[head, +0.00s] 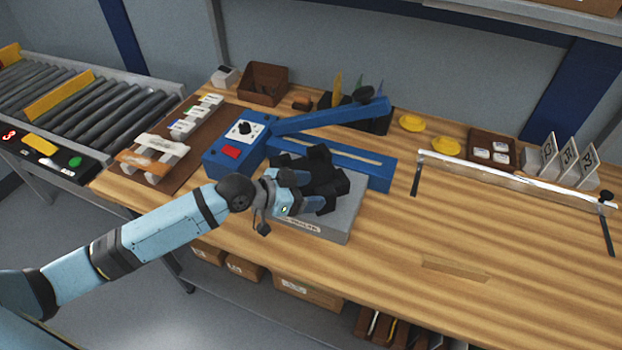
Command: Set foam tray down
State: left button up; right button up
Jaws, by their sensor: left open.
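The foam tray (340,220) is a grey block with a pale label on its front side. It rests on the wooden workbench, in front of the blue sealing device. My left gripper (318,178) is open, low over the tray's upper left part. Its dark fingers and wrist hide much of the tray's top, so I cannot tell whether they touch it or what lies in it. My right gripper is not in view.
The blue device (235,153) with a long raised arm stands close behind and left of the tray. A clear bar on black legs (510,180) stands at right. A roller conveyor (90,110) is at left.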

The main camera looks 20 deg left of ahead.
pick_arm(q)
jog(key=x, duration=0.2)
jog(key=shift+w+d+f, duration=0.15)
jog(key=shift+w+d, duration=0.05)
jog(key=shift+d, duration=0.05)
grip_shut()
